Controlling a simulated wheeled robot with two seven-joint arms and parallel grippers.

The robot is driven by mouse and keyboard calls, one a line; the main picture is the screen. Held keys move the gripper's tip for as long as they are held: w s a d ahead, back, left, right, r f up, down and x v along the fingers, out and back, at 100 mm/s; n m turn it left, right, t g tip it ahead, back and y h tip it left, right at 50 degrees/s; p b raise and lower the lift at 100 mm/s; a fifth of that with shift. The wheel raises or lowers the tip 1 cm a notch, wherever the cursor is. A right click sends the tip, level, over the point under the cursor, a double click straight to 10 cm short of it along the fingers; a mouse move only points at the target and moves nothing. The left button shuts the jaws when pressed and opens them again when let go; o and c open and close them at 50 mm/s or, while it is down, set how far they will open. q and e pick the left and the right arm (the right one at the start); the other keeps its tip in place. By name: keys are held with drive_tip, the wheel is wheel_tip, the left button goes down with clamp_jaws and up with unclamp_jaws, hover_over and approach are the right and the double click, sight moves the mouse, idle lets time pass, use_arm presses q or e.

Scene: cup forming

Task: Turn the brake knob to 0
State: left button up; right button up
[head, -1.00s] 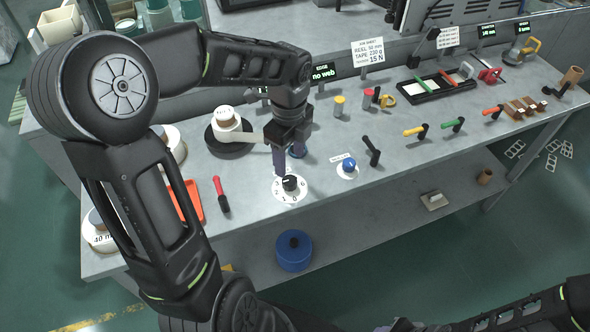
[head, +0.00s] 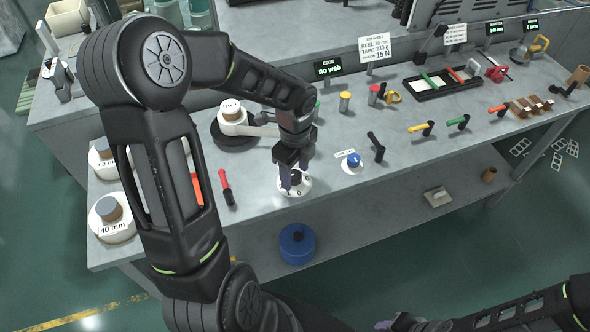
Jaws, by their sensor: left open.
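The brake knob is a black knob (head: 296,178) on a white round dial plate (head: 297,191) with printed numbers, near the front edge of the bench. My left gripper (head: 293,184) points down over the dial, its open fingers at either side of the knob. The fingers hide part of the dial, and I cannot tell where the knob points or whether the fingers touch it. At the bottom right, part of my right arm shows, with what looks like its gripper (head: 400,324) cut off by the lower edge.
A blue knob (head: 353,160) on a white plate stands to the right, with a black lever (head: 376,146) beside it. A white reel (head: 233,119) on a black base is behind left. A red-handled tool (head: 226,187) lies left.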

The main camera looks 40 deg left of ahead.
use_arm(q)
drive_tip(key=shift+c, duration=0.5)
clamp_jaws()
drive_tip(key=shift+n, duration=0.4)
drive_tip(key=n+b, duration=0.2)
drive_tip(key=n, duration=0.1)
drive_tip(key=n+b, duration=0.2)
drive_tip(key=n, duration=0.3)
drive_tip(key=shift+w, duration=0.1)
drive_tip(key=n+b, duration=0.2)
drive_tip(key=n, duration=0.2)
drive_tip(key=n+b, duration=0.1)
drive_tip(key=n, duration=0.4)
drive_tip(key=shift+a, duration=0.1)
